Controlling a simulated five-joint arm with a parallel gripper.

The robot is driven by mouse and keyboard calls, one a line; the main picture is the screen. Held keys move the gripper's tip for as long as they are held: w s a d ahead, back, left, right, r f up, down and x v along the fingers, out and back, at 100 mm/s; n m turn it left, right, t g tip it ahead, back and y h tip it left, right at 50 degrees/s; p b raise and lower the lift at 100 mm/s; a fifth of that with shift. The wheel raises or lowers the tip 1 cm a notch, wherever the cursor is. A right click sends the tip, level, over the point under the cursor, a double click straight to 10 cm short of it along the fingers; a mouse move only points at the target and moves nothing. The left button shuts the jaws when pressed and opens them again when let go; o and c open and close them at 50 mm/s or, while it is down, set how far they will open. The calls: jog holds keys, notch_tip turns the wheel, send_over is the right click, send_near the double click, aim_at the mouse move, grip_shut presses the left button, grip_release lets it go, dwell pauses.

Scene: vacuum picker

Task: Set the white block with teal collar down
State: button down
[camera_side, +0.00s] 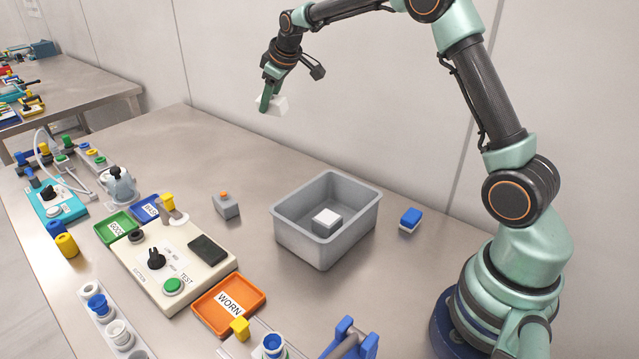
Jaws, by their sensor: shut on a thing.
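My gripper (267,97) is at the top centre of the side view, high above the far part of the steel table. It is shut on a small white block (278,105) that shows partly behind the green finger. The teal collar cannot be told apart at this size. Another white-topped block (326,219) lies inside the grey bin (364,212), well below and to the right of my gripper.
A grey block with an orange knob (227,205) stands left of the bin, and a blue-and-white block (410,220) stands right of it. A cream test box (195,270), an orange WORN tray (245,286) and green (117,227) and blue trays (147,208) fill the front.

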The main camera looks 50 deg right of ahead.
jog(key=s+a, duration=0.5)
jog(key=s, duration=0.6)
jog(key=s+a+n+y, duration=0.1)
jog(key=s+a, duration=0.5)
jog(key=s, duration=0.6)
jog(key=shift+s+a+f, duration=0.15)
jog(key=shift+f, duration=0.2)
jog(key=m, duration=0.3)
send_over(238, 224)
jog(key=s, duration=0.2)
jog(key=shift+y, duration=0.4)
notch_tip(238, 224, down, 20)
jog(key=shift+r, duration=0.15)
